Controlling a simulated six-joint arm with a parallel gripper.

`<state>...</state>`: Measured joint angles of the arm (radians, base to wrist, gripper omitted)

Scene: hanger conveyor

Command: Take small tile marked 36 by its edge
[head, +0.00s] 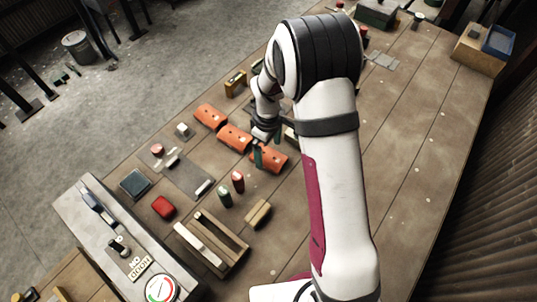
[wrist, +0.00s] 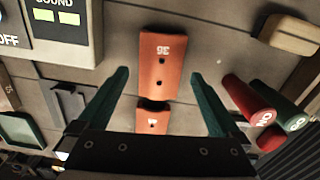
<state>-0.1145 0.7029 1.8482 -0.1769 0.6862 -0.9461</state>
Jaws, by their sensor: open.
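The small orange tile marked 36 (wrist: 160,62) lies flat in the upper middle of the wrist view, its number upside down, with two dark holes. My gripper (wrist: 161,76) is open, its two green fingers on either side of this tile with a gap at each side. In the head view, my gripper (head: 262,149) is over the nearest orange tile (head: 273,160) of a row of three, which appears to be this one. The arm hides part of that area.
A second orange tile (wrist: 152,118) lies close below in the wrist view. A beige block (wrist: 291,34) and a sound panel (wrist: 60,18) are at the upper corners.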

